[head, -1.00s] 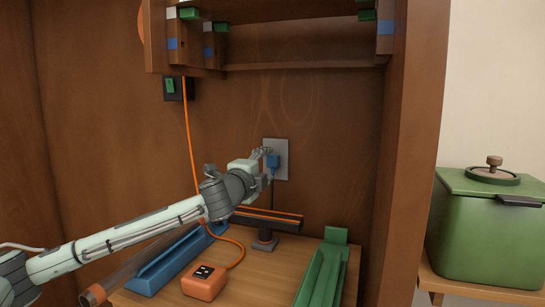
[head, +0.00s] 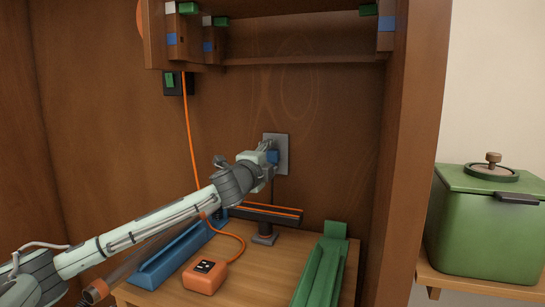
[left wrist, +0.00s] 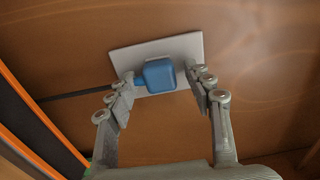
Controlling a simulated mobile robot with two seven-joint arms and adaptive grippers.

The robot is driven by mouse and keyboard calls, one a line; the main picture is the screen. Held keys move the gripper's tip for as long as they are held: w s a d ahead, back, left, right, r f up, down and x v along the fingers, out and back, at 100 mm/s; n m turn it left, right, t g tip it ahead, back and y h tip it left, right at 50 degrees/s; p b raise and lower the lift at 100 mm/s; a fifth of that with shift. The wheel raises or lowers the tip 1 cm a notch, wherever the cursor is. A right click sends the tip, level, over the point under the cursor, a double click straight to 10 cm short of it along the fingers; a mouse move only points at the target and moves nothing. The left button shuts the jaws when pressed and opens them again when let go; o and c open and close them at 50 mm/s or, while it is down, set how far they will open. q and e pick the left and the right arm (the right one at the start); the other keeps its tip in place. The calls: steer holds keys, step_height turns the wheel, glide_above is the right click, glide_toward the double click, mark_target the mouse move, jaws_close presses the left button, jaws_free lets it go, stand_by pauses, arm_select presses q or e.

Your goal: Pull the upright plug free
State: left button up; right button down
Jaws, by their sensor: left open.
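A blue plug (head: 273,157) sits in a light grey wall plate (head: 283,142) on the back wooden panel. A dark cord (head: 272,190) hangs down from it. In the left wrist view the plug (left wrist: 160,75) lies between the two fingers of my left gripper (left wrist: 164,88), with the plate (left wrist: 190,46) behind it. The fingers are open, one on each side of the plug, and the gap to the right finger is clear. In the head view my left gripper (head: 270,150) is at the plate and partly covers the plug. My right gripper is not in view.
An orange-striped dark bar on a stand (head: 265,215) is below the plate. An orange box (head: 205,277), a blue trough (head: 170,258) and a green trough (head: 320,272) are on the wooden table. A shelf (head: 300,58) overhangs above. A green pot (head: 487,235) stands right, beyond a post.

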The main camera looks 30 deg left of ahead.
arm_select(q)
steer(key=shift+c, duration=0.4)
stand_by(0.3)
jaws_close()
steer(key=shift+s, duration=0.15)
steer(key=shift+b+v, duration=0.95)
steer(key=shift+v, duration=1.9)
